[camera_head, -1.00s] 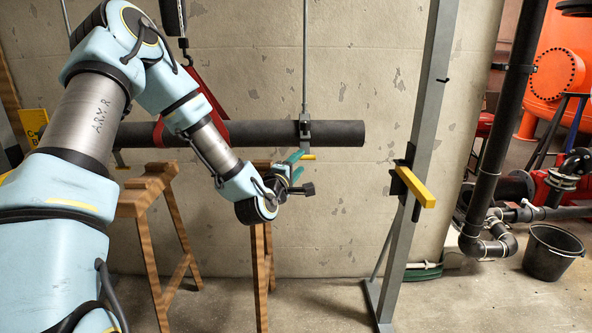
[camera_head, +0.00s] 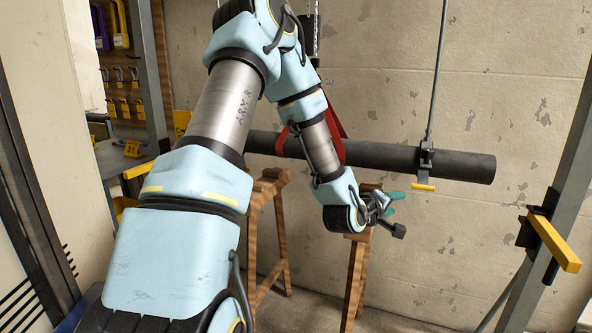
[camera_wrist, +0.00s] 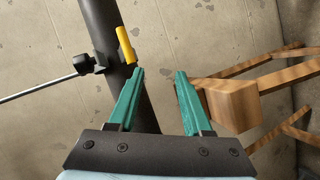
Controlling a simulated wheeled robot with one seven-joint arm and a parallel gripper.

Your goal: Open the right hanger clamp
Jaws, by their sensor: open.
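The right hanger clamp (camera_head: 426,160) sits around the dark pipe (camera_head: 470,167) near its right end, hung from a thin rod, with a yellow handle (camera_head: 424,187) below it. In the wrist view the clamp (camera_wrist: 97,64) shows at upper left, with its yellow handle (camera_wrist: 126,45) beside the pipe (camera_wrist: 101,22). My gripper (camera_head: 397,204) is below and left of the clamp, apart from the handle. In the wrist view my gripper (camera_wrist: 159,73) has its two green fingers spread, with nothing between them; the handle lies just beyond the left fingertip.
Wooden sawhorses (camera_head: 270,185) stand under the pipe; one (camera_wrist: 232,104) is close to the right finger in the wrist view. A red strap (camera_head: 334,135) loops the pipe. A grey post with a yellow bar (camera_head: 554,243) stands at right. The wall is close behind the pipe.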

